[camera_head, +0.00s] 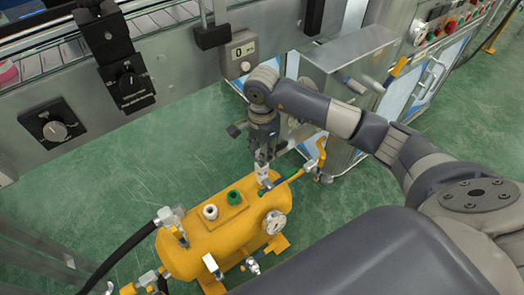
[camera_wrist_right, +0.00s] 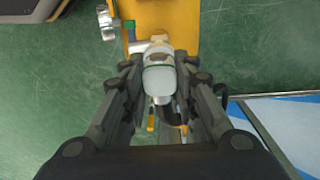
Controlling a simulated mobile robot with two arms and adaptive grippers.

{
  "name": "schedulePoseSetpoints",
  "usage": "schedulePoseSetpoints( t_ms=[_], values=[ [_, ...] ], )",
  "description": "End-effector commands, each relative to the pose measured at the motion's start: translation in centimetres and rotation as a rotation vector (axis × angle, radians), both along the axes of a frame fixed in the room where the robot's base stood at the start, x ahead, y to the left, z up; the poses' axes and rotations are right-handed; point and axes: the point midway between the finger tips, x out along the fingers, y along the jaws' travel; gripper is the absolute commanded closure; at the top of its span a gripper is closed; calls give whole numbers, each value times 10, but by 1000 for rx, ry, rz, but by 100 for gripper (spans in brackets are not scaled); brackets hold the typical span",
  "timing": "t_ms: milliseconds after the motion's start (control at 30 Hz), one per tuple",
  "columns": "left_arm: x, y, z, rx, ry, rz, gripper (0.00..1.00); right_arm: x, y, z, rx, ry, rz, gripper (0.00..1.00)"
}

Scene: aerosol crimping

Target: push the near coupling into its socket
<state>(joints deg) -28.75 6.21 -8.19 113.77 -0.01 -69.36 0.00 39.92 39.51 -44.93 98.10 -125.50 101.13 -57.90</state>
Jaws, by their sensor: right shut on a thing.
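A yellow tank (camera_head: 222,238) stands low on the green floor and also shows at the top of the wrist view (camera_wrist_right: 178,22). My right gripper (camera_head: 262,158) reaches down over the tank's far right end. It is shut on a pale coupling (camera_head: 262,172), which lies between the fingers in the wrist view (camera_wrist_right: 159,79). The coupling is at a fitting on the tank; I cannot tell how deep it sits in its socket, which is mostly hidden. Another metal coupling (camera_head: 168,216) with a black hose is at the tank's left side. My left gripper is not in view.
A pressure gauge (camera_head: 274,222) is on the tank's near right end. White and green ports (camera_head: 211,212) stand on its top. A yellow-handled fitting (camera_head: 311,163) is close right of the gripper. A steel machine (camera_head: 345,70) stands behind; green floor (camera_head: 120,165) is clear at left.

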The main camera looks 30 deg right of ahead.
Motion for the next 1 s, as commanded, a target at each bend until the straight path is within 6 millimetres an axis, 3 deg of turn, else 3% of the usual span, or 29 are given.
schedulePoseSetpoints(
  t_ms=[467, 700, 1000],
  values=[
    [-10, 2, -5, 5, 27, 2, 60, 0, 0, 0, 0, -1, 0, 100],
    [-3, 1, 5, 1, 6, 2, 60, 0, 0, 0, 0, 0, 0, 100],
    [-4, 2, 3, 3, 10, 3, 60, 0, 0, 0, 0, 0, 0, 100]
  ],
)
